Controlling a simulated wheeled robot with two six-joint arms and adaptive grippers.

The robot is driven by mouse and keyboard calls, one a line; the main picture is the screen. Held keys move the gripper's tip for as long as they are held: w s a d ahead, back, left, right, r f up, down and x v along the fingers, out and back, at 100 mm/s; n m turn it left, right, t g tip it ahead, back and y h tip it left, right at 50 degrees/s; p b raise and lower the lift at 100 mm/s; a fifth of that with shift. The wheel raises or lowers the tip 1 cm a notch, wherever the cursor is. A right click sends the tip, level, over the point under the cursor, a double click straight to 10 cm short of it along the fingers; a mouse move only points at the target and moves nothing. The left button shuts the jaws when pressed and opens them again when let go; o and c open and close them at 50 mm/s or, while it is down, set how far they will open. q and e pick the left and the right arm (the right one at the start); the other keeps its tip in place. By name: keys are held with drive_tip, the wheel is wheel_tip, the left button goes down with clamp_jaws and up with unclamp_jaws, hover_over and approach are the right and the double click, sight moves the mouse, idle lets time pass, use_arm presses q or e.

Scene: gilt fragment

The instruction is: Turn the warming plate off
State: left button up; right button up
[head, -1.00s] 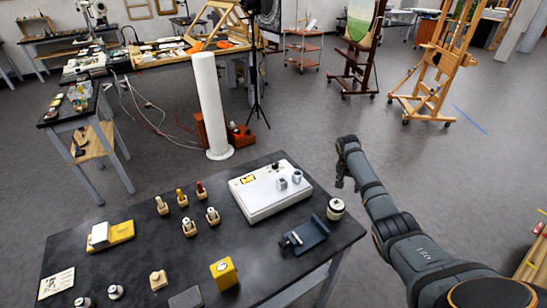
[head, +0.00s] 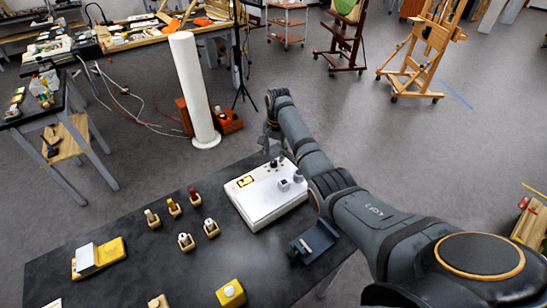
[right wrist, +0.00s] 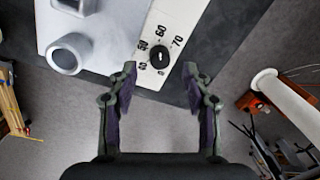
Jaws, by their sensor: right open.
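The warming plate (head: 258,204) is a flat white box at the far right part of the dark table. Its black dial knob (head: 273,163) is at the far edge of its top. In the right wrist view the knob (right wrist: 160,54) is round with a light mark, amid printed numbers such as 50, 60 and 70. I cannot read its setting surely. My right gripper (right wrist: 160,76) is open and empty, with the knob ahead between its fingertips; contact is not evident. In the head view the right gripper (head: 268,145) is just beyond the plate's far edge. My left gripper is out of view.
Two small grey metal cups (head: 284,184) (head: 298,176) stand on the plate. A dark stand (head: 314,241) lies at its near right. Several small bottles in wooden holders (head: 186,241) are to its left. A white column (head: 194,90) rises from the floor beyond the table.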

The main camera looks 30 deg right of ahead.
sight(274, 162)
wheel_tip(274, 162, down, 4)
drive_tip(key=shift+w+r, duration=0.15)
drive_tip(key=shift+f, duration=0.2)
drive_tip(key=shift+c, duration=0.3)
clamp_jaws()
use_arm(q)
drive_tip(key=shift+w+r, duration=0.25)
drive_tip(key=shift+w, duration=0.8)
